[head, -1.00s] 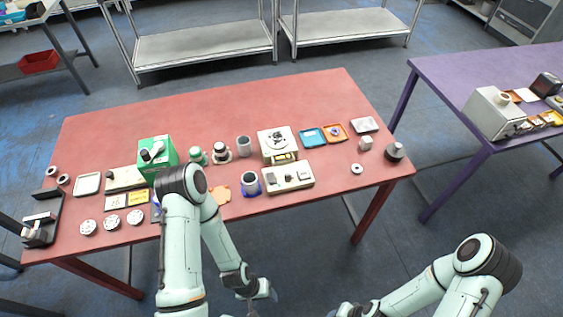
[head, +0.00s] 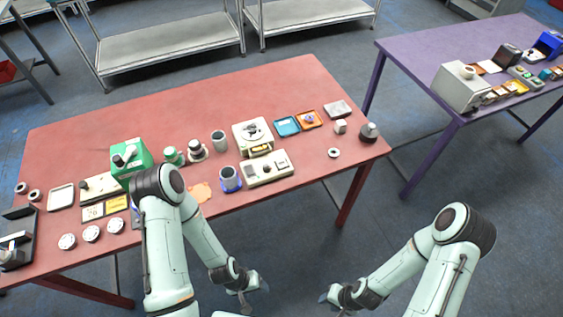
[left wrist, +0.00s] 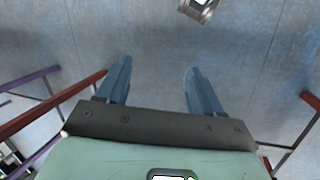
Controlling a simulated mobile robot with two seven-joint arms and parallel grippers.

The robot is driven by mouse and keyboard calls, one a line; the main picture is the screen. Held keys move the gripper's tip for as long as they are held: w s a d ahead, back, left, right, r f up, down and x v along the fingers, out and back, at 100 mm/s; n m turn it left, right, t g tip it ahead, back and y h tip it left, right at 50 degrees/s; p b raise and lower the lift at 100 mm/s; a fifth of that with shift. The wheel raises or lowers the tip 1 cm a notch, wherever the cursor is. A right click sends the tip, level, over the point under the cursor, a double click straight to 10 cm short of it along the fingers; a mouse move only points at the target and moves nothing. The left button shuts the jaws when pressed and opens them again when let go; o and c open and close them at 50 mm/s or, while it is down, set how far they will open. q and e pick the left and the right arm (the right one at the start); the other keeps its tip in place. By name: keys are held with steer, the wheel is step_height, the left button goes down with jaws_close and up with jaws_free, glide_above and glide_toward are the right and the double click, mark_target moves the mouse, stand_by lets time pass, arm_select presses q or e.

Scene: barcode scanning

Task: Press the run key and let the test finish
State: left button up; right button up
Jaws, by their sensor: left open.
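A white machine with a round top (head: 253,135) stands on the red table, right of its middle. In front of it lies a low cream panel box (head: 265,168) with small dark parts on top. A green device (head: 130,160) stands at the table's left half. I cannot make out which part is the run key. My left gripper (head: 252,298) hangs in front of the table's near edge, apart from everything; in the left wrist view its two blue fingers (left wrist: 160,80) are spread and empty over the floor. My right gripper (head: 328,300) is low in front of the table, its fingers too small to read.
The red table (head: 285,95) also holds grey cups (head: 230,180), blue and orange trays (head: 287,126), white discs (head: 67,241) and a dark stand (head: 18,240). A purple table (head: 415,60) with more devices stands right. Metal shelves (head: 165,45) stand behind. Floor between the tables is clear.

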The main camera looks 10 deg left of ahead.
arm_select(q)
jaws_close()
stand_by(1.7)
